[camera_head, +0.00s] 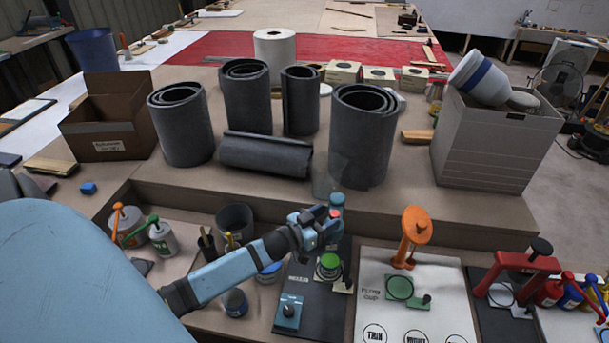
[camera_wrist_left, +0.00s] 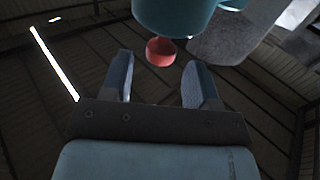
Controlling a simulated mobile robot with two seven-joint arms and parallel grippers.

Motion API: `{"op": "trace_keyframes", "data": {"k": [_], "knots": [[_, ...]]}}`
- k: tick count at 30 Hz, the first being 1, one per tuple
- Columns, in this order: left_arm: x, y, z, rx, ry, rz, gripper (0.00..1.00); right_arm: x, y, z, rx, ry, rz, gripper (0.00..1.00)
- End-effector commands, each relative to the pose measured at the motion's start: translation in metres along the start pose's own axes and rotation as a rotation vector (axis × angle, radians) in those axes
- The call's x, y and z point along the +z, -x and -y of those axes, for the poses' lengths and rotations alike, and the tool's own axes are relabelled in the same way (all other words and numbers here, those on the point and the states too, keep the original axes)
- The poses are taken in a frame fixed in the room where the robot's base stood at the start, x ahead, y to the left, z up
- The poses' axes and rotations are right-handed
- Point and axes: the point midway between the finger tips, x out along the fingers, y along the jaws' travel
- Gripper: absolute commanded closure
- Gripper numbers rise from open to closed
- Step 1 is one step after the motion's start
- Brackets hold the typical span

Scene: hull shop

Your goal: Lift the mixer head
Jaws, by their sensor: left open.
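The mixer head (camera_head: 336,199) is teal with a red knob (camera_head: 336,213) and stands at the back of a dark mat (camera_head: 308,284). My left gripper (camera_head: 322,220) is open at the head's front left, close to the knob; it hides part of the mixer. In the left wrist view, the teal head (camera_wrist_left: 180,14) is at the top and the red knob (camera_wrist_left: 160,51) shows between the tips of my open left gripper (camera_wrist_left: 160,62). I cannot tell whether they touch. A green-topped pot (camera_head: 329,264) is below the head. My right gripper is out of view.
Dark rolls (camera_head: 265,154) stand and lie on the raised shelf behind. An orange press (camera_head: 412,232) and a white board (camera_head: 385,318) are to the right. A dark cup (camera_head: 235,219) and pump bottles (camera_head: 162,238) are to the left, near my forearm.

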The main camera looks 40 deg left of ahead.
Motion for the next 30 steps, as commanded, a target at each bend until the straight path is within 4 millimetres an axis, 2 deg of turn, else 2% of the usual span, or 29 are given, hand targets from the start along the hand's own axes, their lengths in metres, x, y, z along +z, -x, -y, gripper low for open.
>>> {"op": "trace_keyframes", "data": {"k": [1, 6, 12, 18, 30], "knots": [[0.003, 0.015, 0.000, 0.001, 0.001, 0.003, 0.45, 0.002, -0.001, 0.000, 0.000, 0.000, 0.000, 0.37], [0.001, 0.052, 0.000, 0.000, 0.001, 0.001, 0.45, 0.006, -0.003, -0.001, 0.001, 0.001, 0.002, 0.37], [0.000, 0.079, 0.000, 0.000, -0.001, 0.000, 0.45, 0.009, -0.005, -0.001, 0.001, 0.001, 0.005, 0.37], [-0.001, 0.088, 0.000, 0.000, 0.000, -0.002, 0.45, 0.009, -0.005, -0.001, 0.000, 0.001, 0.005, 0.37], [-0.001, 0.088, 0.000, 0.000, -0.001, -0.002, 0.45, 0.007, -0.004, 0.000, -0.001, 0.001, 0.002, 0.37]]}}
